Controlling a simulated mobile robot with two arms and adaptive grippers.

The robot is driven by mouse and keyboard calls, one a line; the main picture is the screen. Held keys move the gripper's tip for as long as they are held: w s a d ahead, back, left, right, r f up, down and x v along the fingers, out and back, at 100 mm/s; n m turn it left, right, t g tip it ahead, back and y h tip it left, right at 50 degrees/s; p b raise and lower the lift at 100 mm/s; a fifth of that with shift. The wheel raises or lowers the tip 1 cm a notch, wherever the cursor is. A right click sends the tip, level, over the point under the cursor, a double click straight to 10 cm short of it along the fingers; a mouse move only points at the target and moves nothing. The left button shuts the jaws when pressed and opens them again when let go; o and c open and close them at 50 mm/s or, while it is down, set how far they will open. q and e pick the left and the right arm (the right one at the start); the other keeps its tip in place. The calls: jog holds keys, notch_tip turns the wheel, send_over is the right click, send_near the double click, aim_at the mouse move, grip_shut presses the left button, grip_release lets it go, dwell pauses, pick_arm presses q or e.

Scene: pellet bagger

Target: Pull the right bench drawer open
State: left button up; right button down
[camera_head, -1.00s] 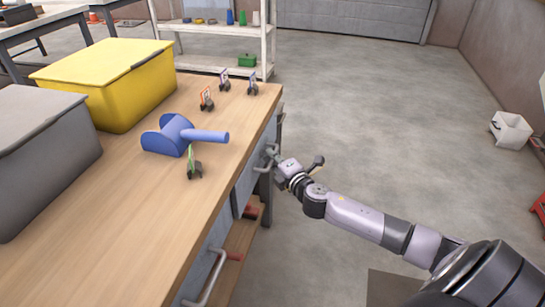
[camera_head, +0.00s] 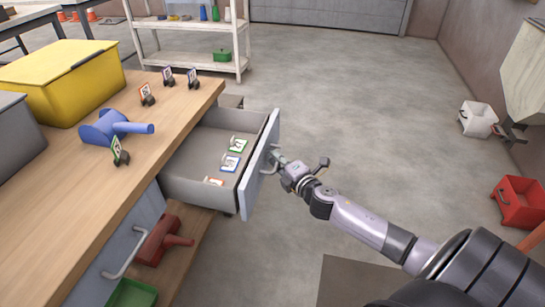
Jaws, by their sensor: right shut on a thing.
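The right bench drawer (camera_head: 185,187) stands well open, pulled out from the wooden workbench (camera_head: 60,215). Several small tags with coloured frames lie inside it. My right gripper (camera_head: 277,160) is at the drawer's front and shut on its grey bar handle (camera_head: 262,170). My right arm reaches in from the lower right. The gripper's fingertips are small and partly hidden at the handle. My left gripper is not in view.
A blue scoop (camera_head: 110,127), several tag stands and a yellow bin (camera_head: 60,90) are on the bench. Another handled drawer front (camera_head: 120,245) is nearer. A red scoop (camera_head: 160,240) lies on the lower shelf.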

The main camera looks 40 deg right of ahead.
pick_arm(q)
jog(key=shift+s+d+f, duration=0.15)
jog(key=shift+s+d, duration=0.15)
pick_arm(e)
jog(key=shift+s+d, duration=0.55)
jog(key=shift+s, duration=0.1)
jog(key=c, duration=1.7)
grip_release()
jog(key=s, duration=0.4)
jog(key=s+r, duration=0.1)
jog(key=s, duration=0.3)
jog(key=s+a, duration=0.1)
jog(key=s, duration=0.2)
jog(key=shift+s+r, duration=0.35)
jog(key=shift+s, duration=0.05)
jog(key=shift+f, duration=0.1)
